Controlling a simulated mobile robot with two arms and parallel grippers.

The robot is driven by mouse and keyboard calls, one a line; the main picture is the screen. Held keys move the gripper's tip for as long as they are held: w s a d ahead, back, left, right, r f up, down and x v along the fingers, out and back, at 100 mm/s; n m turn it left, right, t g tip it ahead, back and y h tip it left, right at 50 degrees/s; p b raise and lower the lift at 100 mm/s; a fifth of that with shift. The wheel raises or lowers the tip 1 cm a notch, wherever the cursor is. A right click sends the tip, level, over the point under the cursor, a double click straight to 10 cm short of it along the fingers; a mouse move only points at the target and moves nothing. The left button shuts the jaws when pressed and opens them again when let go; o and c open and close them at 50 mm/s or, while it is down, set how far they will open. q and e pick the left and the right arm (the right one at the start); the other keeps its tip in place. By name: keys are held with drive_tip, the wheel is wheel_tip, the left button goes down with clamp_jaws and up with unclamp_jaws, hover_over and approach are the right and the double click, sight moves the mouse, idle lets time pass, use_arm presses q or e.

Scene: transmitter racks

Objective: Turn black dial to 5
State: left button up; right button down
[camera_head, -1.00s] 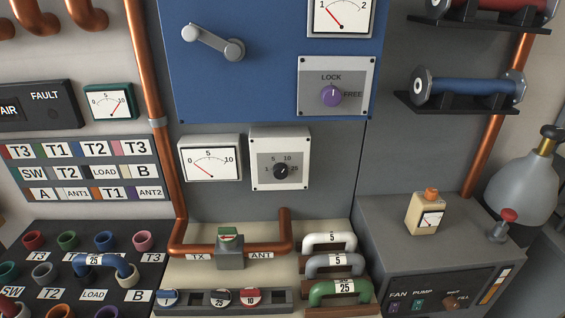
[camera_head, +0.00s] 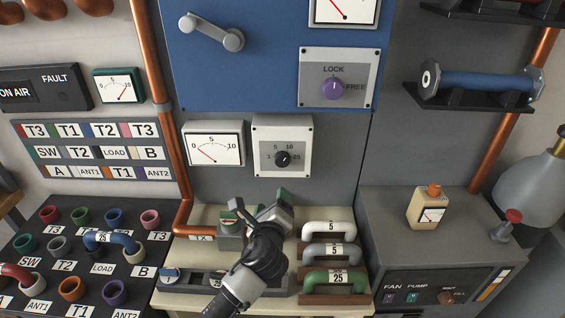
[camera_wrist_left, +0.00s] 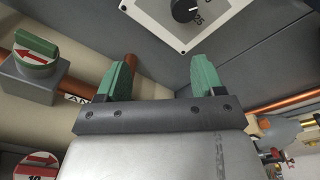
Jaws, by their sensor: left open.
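The black dial (camera_head: 283,158) sits on a white panel with a scale marked 1, 5, 10 and 25. Its pale mark appears to face the 25 side, though it is small. Part of the dial (camera_wrist_left: 186,9) also shows at the top of the left wrist view, with the 25 next to it. My left gripper (camera_head: 262,203) is below the dial, apart from it. Its green fingers (camera_wrist_left: 164,78) are spread with nothing between them. My right gripper is not in view.
A meter (camera_head: 214,147) is left of the dial panel. Below, a green-knobbed switch (camera_wrist_left: 37,48) sits on a copper pipe (camera_head: 180,190). Several U-shaped handles, such as the green one (camera_head: 335,281), stand right of my arm. A purple knob (camera_head: 333,88) is above.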

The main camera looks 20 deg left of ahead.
sight(282, 163)
use_arm(q)
drive_tip(key=w+r+m, duration=0.1)
drive_tip(key=w, duration=0.3)
drive_tip(key=w+a+r+p, duration=0.1)
drive_tip(key=w, duration=0.3)
drive_tip(key=w+m+t, duration=0.1)
drive_tip(key=w, duration=0.3)
drive_tip(key=shift+a+r+m, duration=0.3)
drive_tip(key=shift+r, duration=0.1)
drive_tip(key=shift+c, duration=0.2)
drive_tip(key=c, duration=0.9)
drive_tip(key=shift+f, duration=0.1)
